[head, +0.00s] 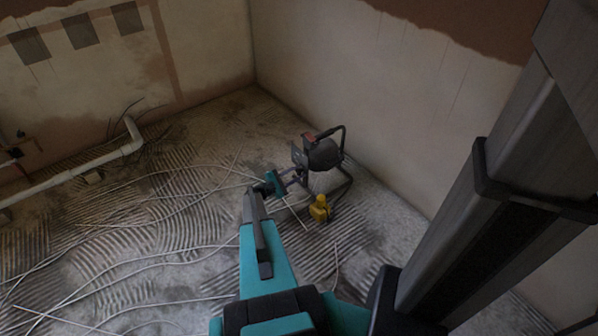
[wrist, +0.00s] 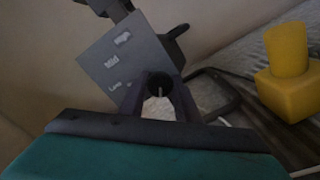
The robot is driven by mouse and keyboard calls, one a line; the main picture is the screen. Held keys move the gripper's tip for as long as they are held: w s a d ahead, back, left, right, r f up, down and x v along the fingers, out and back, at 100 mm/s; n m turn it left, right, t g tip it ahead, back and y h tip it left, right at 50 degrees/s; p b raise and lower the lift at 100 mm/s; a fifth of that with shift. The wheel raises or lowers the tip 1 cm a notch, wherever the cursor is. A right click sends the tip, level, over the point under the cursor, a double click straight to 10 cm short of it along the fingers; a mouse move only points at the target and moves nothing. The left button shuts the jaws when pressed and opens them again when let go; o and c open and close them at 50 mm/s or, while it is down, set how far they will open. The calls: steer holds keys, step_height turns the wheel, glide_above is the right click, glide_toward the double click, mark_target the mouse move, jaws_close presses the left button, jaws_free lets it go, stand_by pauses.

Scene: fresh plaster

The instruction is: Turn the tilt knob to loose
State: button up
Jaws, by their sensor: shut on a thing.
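The tilt knob (wrist: 159,81) is a dark round knob with a short pale mark, in the middle of the wrist view. My gripper (wrist: 158,95) is shut on it, one dark finger on each side. Beside the knob, a grey label plate (wrist: 125,62) carries several words; the middle one reads "Mid" and the others are too small to read surely. The pale mark looks roughly vertical in the wrist view; which word it matches I cannot tell. In the head view my gripper (head: 275,183) reaches the left side of the dark lamp-like unit (head: 323,153); the knob is hidden there.
The unit stands on a tubular frame (head: 343,185) near the right wall. A yellow block-shaped object (head: 319,208) stands close by on the floor, also in the wrist view (wrist: 287,92). Pale cables (head: 150,243) cross the floor at left; a white pipe (head: 85,167) runs along the left wall.

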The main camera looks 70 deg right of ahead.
steer(key=shift+f, duration=0.1)
stand_by(0.3)
steer(key=o, duration=1)
steer(key=shift+o, duration=0.2)
steer(key=p+v, duration=0.3)
steer(key=v, duration=1)
steer(key=shift+a, duration=0.4)
steer(key=shift+w, duration=0.15)
steer(key=shift+w, duration=0.1)
